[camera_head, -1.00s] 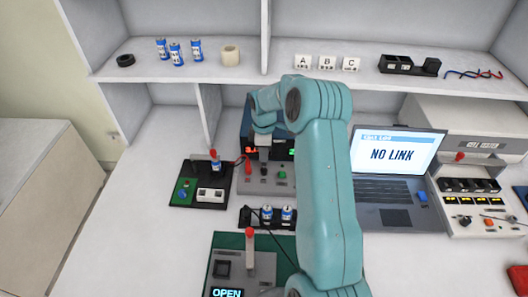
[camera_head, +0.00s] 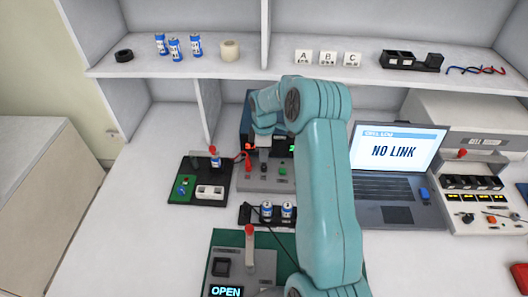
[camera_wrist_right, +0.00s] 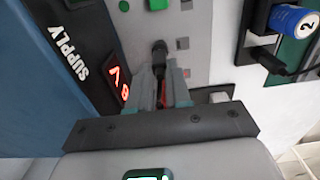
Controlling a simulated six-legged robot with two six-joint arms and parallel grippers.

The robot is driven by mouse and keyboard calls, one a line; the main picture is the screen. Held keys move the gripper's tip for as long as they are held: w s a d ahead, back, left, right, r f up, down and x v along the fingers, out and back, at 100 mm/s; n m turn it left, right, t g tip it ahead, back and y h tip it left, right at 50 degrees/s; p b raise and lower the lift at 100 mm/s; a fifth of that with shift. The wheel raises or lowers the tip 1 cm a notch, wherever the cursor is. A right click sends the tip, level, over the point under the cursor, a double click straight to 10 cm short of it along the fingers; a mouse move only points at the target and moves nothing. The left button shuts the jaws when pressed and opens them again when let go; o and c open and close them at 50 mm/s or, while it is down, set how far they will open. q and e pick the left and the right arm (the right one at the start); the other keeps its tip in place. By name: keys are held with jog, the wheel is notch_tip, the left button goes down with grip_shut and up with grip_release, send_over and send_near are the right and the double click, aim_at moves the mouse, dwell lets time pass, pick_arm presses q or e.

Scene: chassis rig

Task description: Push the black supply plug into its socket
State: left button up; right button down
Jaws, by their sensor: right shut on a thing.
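The supply (camera_head: 246,130) is a dark blue box with a grey front panel (camera_head: 262,185), standing behind the arm at the middle of the bench. In the right wrist view its side reads SUPPLY (camera_wrist_right: 62,55) and its red digits show. My right gripper (camera_head: 264,156) reaches down over the panel. In the right wrist view it (camera_wrist_right: 160,82) is shut on the black plug (camera_wrist_right: 159,50), which points at the panel between the fingertips. The plug's tip and the socket are hidden, so I cannot tell whether it is in. My left gripper is not in view.
A battery holder (camera_head: 249,215) with blue cells and a green board (camera_head: 223,243) lie in front. The laptop (camera_head: 384,190) reads NO LINK. Bare bench lies at left.

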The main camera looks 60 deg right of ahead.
jog(key=shift+f, duration=0.4)
jog(key=c, duration=1)
grip_release()
jog(key=shift+r, duration=0.1)
notch_tip(320, 180, up, 16)
jog(key=shift+r+b, duration=0.15)
jog(key=shift+b, duration=0.45)
